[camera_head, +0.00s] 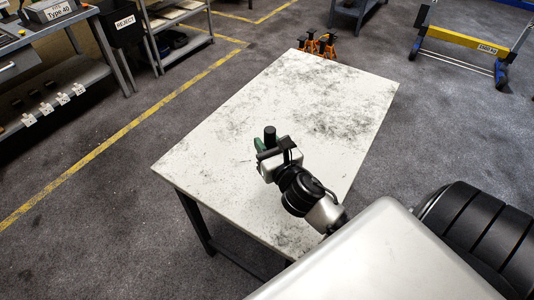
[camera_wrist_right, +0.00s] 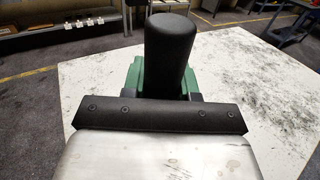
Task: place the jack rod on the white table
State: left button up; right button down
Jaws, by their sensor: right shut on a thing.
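The white table (camera_head: 250,108) has dark smudges and fills the middle of the head view; it also shows in the right wrist view (camera_wrist_right: 270,95). My right gripper (camera_head: 262,146) is over the near half of the table, shut on the jack rod. The rod's black rounded end (camera_head: 270,135) stands up above the jaws and shows large in the right wrist view (camera_wrist_right: 170,52). Green parts show at the jaws beside it. The rod's lower part is hidden, and I cannot tell whether it touches the table. My left gripper is not in view.
Orange jack stands (camera_head: 317,46) are beyond the table's far edge. A blue and yellow frame (camera_head: 460,38) stands on the floor at the far right. Shelves (camera_head: 180,25) and a black reject bin (camera_head: 122,24) are at the far left. Most of the tabletop is clear.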

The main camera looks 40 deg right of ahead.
jog(key=shift+f+b, duration=0.45)
jog(key=shift+f, duration=1.45)
jog(key=c, duration=1.3)
grip_release()
jog(key=shift+f, duration=0.2)
jog(key=o, duration=0.4)
jog(key=shift+o, duration=0.2)
jog(key=shift+s+r, duration=0.1)
jog(key=shift+r, duration=0.05)
jog(key=s+a+b, duration=0.1)
jog(key=s+b, duration=0.1)
jog(key=s, duration=0.9)
jog(key=shift+s+a+b, duration=0.3)
jog(key=shift+s+b, duration=0.1)
